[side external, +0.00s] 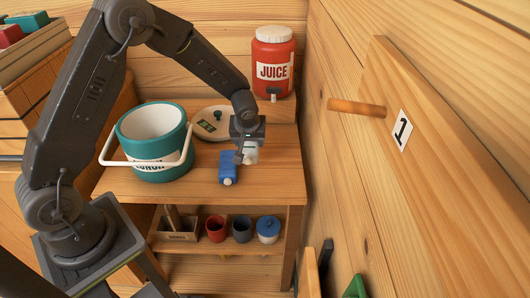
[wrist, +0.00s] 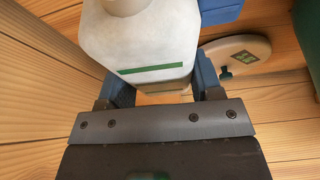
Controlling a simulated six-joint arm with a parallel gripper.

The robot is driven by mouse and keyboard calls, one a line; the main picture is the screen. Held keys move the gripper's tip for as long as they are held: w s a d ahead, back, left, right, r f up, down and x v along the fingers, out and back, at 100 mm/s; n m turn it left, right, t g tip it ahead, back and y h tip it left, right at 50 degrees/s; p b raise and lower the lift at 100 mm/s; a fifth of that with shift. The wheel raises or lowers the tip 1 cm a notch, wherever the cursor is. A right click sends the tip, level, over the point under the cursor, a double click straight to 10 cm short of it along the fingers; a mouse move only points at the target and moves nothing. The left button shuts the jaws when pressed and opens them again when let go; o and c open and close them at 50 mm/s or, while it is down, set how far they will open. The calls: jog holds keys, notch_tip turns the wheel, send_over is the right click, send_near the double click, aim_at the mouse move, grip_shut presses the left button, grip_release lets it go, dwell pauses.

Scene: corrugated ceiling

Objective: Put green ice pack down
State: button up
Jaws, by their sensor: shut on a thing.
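The green ice pack is a white block with a green stripe (wrist: 145,42), and it also shows in the side external view (side external: 251,156). My gripper (wrist: 163,85) is shut on it, one finger on each side. In the side external view my gripper (side external: 248,141) points down over the right part of the wooden table (side external: 272,182). The pack is at or just above the tabletop; I cannot tell whether it touches. A blue ice pack (side external: 228,168) lies on the table just left of it.
A teal cooler (side external: 154,170) with a white handle stands at left. Its round pale lid (side external: 213,123) lies behind my gripper. A red juice jug (side external: 273,60) stands at the back right. Cups (side external: 217,229) sit on the lower shelf. The table's front right is clear.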

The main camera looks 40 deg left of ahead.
jog(key=s+a+r, duration=0.2)
jog(key=a+r, duration=0.1)
jog(key=a, duration=0.1)
jog(key=s+d+r+m+h, duration=0.1)
jog(key=d+m, duration=0.1)
jog(key=m, duration=0.1)
jog(key=s+d+r+m+t+h, duration=0.1)
jog(key=d+r+m, duration=0.1)
jog(key=s+d+r+m+h, duration=0.1)
jog(key=d+m, duration=0.1)
jog(key=m, duration=0.1)
jog(key=shift+s+d+r+m, duration=0.15)
jog(key=shift+s+d+m, duration=0.05)
jog(key=shift+s+m, duration=0.1)
jog(key=shift+n+y, duration=0.3)
jog(key=shift+n, duration=0.5)
jog(key=w+a, duration=0.1)
jog(key=w, duration=0.1)
jog(key=w+a+f, duration=0.1)
jog(key=w+a, duration=0.2)
jog(key=w, duration=0.2)
jog(key=shift+a+f, duration=0.15)
jog(key=shift+f, duration=0.2)
jog(key=w+a+f+n+y, duration=0.1)
jog(key=w+a+f+n, duration=0.2)
jog(key=w+a, duration=0.4)
notch_tip(320, 180, down, 6)
jog(key=shift+a+f, duration=0.1)
jog(key=shift+a, duration=0.05)
jog(key=shift+f, duration=2.05)
